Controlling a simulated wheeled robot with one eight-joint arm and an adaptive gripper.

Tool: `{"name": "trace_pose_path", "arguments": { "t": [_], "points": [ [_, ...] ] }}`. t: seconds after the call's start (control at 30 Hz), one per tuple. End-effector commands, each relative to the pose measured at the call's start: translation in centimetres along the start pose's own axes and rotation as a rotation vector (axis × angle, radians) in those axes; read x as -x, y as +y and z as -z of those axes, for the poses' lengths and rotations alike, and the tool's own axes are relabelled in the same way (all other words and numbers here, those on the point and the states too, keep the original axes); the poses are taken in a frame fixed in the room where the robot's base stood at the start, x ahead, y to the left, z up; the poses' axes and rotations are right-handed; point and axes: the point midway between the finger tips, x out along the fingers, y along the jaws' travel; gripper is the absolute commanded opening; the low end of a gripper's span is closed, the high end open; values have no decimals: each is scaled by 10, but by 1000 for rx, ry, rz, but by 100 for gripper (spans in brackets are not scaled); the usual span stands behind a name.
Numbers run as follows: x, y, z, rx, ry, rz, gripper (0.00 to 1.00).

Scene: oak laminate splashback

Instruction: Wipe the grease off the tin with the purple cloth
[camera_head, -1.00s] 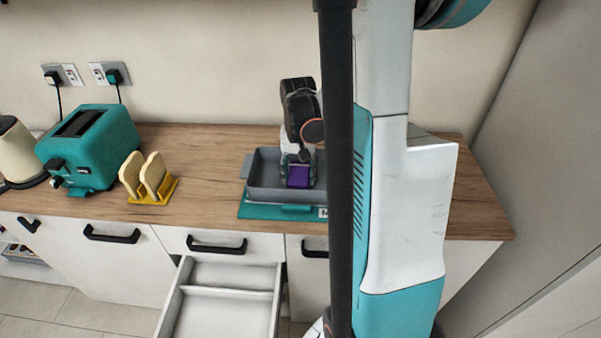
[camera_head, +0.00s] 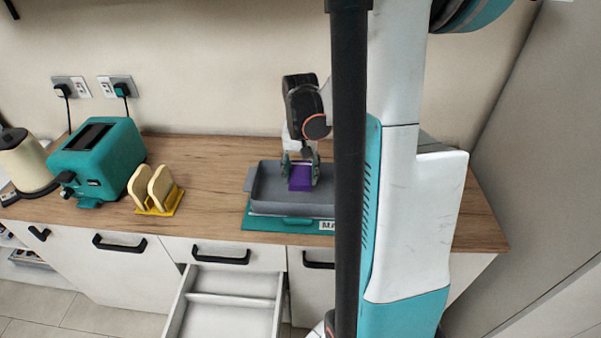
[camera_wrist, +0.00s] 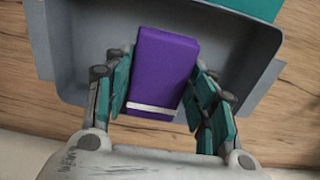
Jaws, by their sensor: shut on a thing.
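The purple cloth (camera_wrist: 163,66) is a block-like pad with a pale strip near its lower end. My gripper (camera_wrist: 160,90) is shut on it, with teal finger pads at both sides. In the head view the cloth (camera_head: 300,177) is in my gripper (camera_head: 301,169), over the inside of the grey tin (camera_head: 283,209). The tin has raised walls and a side handle, and its wall shows in the wrist view (camera_wrist: 75,45). I cannot tell whether the cloth touches the tin floor. No grease is visible. My arm and a dark pole hide the tin's right part.
The tin stands on a teal mat (camera_head: 262,224) with a partly hidden label. A toast rack (camera_head: 160,204) with bread, a teal toaster (camera_head: 97,160) and a cream kettle (camera_head: 24,160) stand at left. An open drawer (camera_head: 228,313) juts out below. Counter between rack and tin is clear.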

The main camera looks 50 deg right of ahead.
Motion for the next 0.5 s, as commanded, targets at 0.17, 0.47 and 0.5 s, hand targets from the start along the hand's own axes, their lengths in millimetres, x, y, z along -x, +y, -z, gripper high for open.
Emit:
{"name": "trace_pose_path", "arguments": {
  "t": [0.17, 0.47, 0.5],
  "points": [
    [16, 0, 0, 0, 0, 0, 32],
    [37, 0, 0, 0, 0, 0, 32],
    [40, 0, 0, 0, 0, 0, 32]
  ]
}}
